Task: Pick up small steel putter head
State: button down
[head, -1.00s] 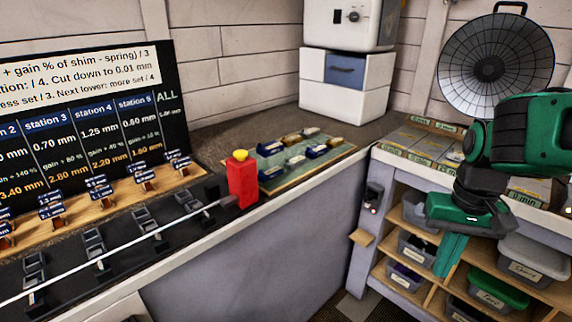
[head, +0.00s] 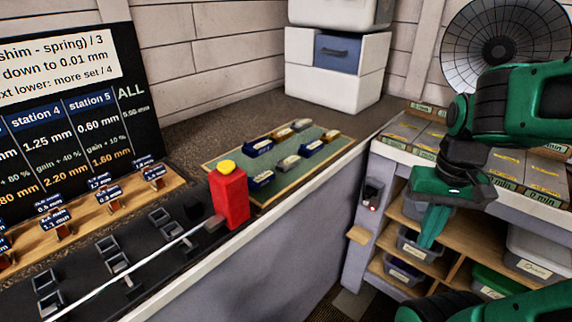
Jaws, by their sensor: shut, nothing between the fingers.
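Several small putter heads lie in rows on a green mat (head: 235,159) on the left counter. A grey, steel-looking head (head: 289,163) lies near the mat's middle. A tan head (head: 283,134) and a pale one (head: 301,124) lie behind it, and a tan one (head: 330,136) lies at the right. Blue pieces (head: 258,147) lie among them. I cannot tell for sure which is the small steel one. My gripper (head: 430,238) is shut and empty. It points down in front of the right-hand shelves, well right of the mat and apart from it.
A red block with a yellow top (head: 229,195) stands at the mat's front left corner, beside a long thin rod (head: 130,275). White cabinets (head: 335,70) stand behind. The right bench (head: 400,153) holds flat boxes, with bins (head: 420,246) below.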

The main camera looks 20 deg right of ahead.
aim_at(284, 166)
jog(key=z, duration=1.4)
jog(key=k, duration=0.9)
jog(key=u, duration=0.7)
jog(key=i, duration=1)
jog(key=z, duration=0.05)
